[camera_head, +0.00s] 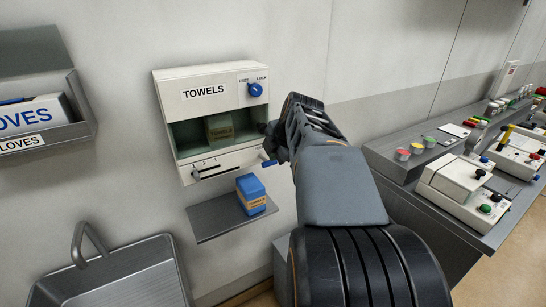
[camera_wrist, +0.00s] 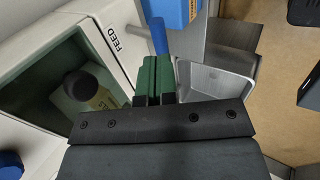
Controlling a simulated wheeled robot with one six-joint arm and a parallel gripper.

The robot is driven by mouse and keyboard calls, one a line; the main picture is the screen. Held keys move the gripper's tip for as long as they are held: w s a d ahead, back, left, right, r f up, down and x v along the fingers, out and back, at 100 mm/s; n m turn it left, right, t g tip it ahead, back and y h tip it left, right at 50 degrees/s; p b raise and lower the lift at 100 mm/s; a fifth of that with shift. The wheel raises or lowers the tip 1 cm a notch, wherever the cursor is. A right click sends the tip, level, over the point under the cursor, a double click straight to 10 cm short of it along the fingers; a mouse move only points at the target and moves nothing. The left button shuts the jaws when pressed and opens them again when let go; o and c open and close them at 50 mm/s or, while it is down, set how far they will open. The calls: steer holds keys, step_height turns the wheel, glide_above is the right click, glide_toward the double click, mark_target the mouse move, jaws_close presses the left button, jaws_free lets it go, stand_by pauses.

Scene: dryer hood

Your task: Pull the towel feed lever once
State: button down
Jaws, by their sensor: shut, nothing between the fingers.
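The white towel dispenser (camera_head: 165,88) is on the wall, marked TOWELS, with an open green recess. The feed lever (camera_head: 269,163), a blue grip on a metal rod, sticks out at its lower right. In the wrist view the lever (camera_wrist: 159,36) is by the FEED label, just beyond my fingertips. My gripper (camera_head: 272,140) is at the dispenser's right side, close above the lever; its green fingers (camera_wrist: 158,62) are together and empty. Whether they touch the blue grip is unclear.
A blue FREE/LOCK knob (camera_head: 255,90) is at the upper right of the dispenser, and a 1-2-3 slider (camera_head: 196,175) at its lower left. A blue-and-orange box (camera_head: 252,193) stands on a small shelf (camera_head: 212,222) below. A sink (camera_head: 120,280) is lower left; a bench of devices is right.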

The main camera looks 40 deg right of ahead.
mark_target(270, 163)
steer(key=shift+x, duration=1.65)
steer(key=shift+f, duration=0.1)
